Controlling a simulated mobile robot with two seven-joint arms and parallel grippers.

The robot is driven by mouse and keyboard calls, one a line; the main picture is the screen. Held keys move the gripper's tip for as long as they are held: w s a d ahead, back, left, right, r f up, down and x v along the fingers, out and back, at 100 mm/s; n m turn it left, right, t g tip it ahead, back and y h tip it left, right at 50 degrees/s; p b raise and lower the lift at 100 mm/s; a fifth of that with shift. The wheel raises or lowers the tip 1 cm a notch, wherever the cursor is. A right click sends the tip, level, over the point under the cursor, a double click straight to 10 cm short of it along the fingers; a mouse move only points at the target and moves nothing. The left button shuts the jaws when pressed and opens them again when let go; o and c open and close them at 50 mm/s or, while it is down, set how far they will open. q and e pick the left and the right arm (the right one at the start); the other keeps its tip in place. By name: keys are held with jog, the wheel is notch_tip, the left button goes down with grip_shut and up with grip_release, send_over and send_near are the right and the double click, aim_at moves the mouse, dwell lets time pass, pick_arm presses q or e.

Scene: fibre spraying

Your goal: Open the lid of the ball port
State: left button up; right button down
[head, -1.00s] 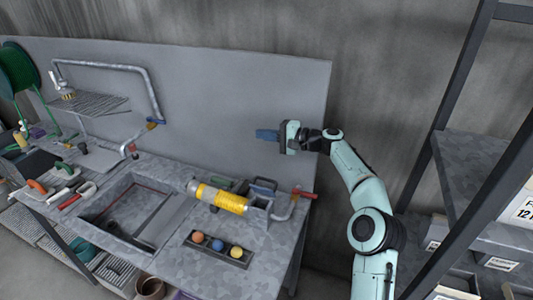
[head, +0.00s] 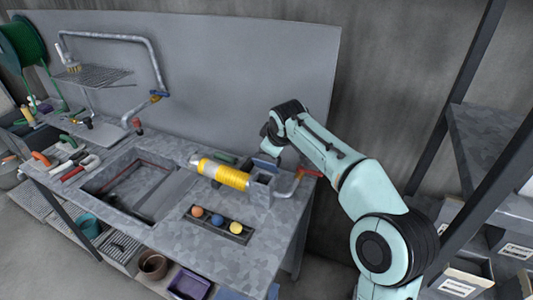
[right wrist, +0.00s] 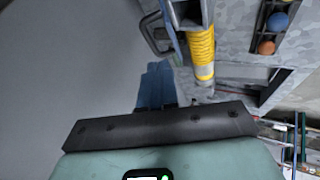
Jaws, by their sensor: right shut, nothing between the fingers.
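The ball port (head: 261,187) is a grey box at the right end of the yellow ribbed hose (head: 224,173) on the bench. In the right wrist view the port (right wrist: 186,12) is at the top, with a loop-shaped handle (right wrist: 149,32) on its left side. I cannot tell how far the lid stands open. My right gripper (head: 268,148) is above and behind the port in the head view, its fingers partly hidden by the hand. In the right wrist view its blue fingers (right wrist: 156,84) are together and empty, apart from the handle. My left gripper is not in view.
A dark holder (head: 220,224) with orange, blue and yellow balls lies in front of the port. A pipe with a red-handled valve (head: 307,172) is right of it. The sink (head: 130,190) is left, the backboard (head: 240,80) behind, and a shelf rack (head: 470,100) at far right.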

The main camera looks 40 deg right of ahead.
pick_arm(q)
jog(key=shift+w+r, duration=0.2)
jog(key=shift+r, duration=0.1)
pick_arm(e)
jog(key=x, duration=0.9)
pick_arm(q)
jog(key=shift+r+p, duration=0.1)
jog(key=shift+p, duration=0.2)
pick_arm(e)
jog(key=shift+w+d+r+p, duration=0.15)
jog(key=shift+w+d+p, duration=0.05)
jog(key=shift+d+p, duration=0.25)
jog(key=shift+w+d+r+p, duration=0.2)
jog(key=shift+d+p, duration=0.15)
jog(key=shift+p, duration=0.15)
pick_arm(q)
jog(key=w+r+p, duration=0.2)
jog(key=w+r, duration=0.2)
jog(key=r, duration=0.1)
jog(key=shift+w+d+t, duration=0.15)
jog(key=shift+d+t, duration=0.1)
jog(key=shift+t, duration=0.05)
pick_arm(e)
jog(key=shift+w+d+f, duration=0.25)
jog(key=shift+w+d, duration=0.1)
jog(key=shift+d, duration=0.3)
jog(key=shift+w+d+f, duration=0.25)
jog(key=shift+w+d, duration=0.15)
jog(key=shift+d, duration=0.4)
